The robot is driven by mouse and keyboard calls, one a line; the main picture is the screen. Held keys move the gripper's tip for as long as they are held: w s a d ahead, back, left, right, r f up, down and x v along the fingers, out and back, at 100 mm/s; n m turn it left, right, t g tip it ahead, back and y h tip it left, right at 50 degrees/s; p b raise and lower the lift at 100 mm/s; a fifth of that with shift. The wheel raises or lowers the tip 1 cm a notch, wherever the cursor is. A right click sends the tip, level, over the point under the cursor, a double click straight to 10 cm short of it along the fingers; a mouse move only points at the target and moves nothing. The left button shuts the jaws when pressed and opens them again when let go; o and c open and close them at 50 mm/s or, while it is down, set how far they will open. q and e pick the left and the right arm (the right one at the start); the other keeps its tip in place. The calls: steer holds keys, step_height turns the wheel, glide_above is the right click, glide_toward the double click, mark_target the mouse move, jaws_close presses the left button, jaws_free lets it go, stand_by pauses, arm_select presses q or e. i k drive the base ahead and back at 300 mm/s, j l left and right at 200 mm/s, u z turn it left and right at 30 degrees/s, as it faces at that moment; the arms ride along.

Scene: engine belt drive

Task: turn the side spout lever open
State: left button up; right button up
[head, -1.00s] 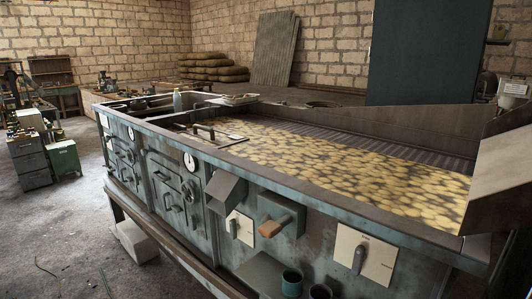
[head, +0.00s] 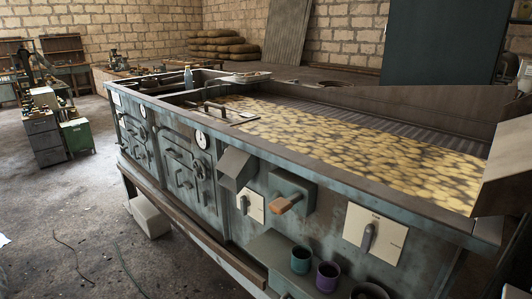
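The long grey-green machine (head: 300,170) fills the middle and right, its top tray covered with yellow pieces. On its front face, a wooden-handled lever (head: 287,204) sticks out of a box. A larger dark lever (head: 368,237) stands near upright on a pale labelled plate (head: 385,225) further right. The label text is too small to read, so I cannot tell which lever is the side spout's. Neither gripper is in view.
A teal cup (head: 301,260) and a purple cup (head: 327,276) stand on a low shelf under the levers. A white block (head: 149,215) lies on the floor by the machine. Open floor (head: 70,220) with loose cables lies at left; green and dark cabinets stand beyond.

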mark_target(244, 204)
steer(key=j+z, duration=0.15)
steer(key=z, duration=0.2)
steer(key=i+j+z, duration=0.1)
steer(key=z, duration=0.3)
steer(key=i+j+z, duration=0.1)
steer(key=j+z, duration=0.2)
steer(key=j, duration=0.75)
steer(key=j+z, duration=0.3)
steer(key=j, duration=0.8)
